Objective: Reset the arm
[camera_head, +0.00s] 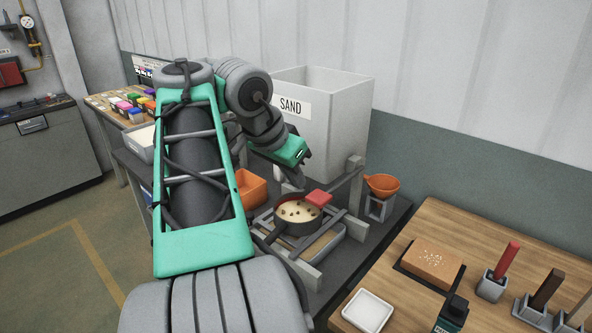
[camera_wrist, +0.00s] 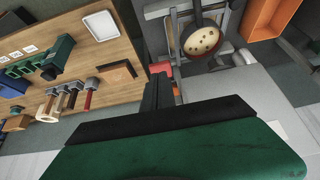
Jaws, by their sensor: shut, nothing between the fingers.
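My gripper (camera_head: 296,183) hangs at the end of my bent arm, above and behind a round pan (camera_head: 276,229) in the head view. Its fingers are closed together with nothing between them. In the wrist view the dark fingers (camera_wrist: 158,88) point up the picture, below and left of the pan (camera_wrist: 189,58). The pan holds pale sand with dark bits and sits on a grey frame. The gripper appears apart from the pan. A red block (camera_head: 318,198) is at the pan's right edge in the head view.
A large white SAND bin (camera_head: 335,130) stands close behind my gripper. An orange bin (camera_head: 251,188) is left of the pan; an orange funnel (camera_head: 382,183) is to its right. A wooden table (camera_head: 440,222) at right holds a brick, a white tray and handled tools.

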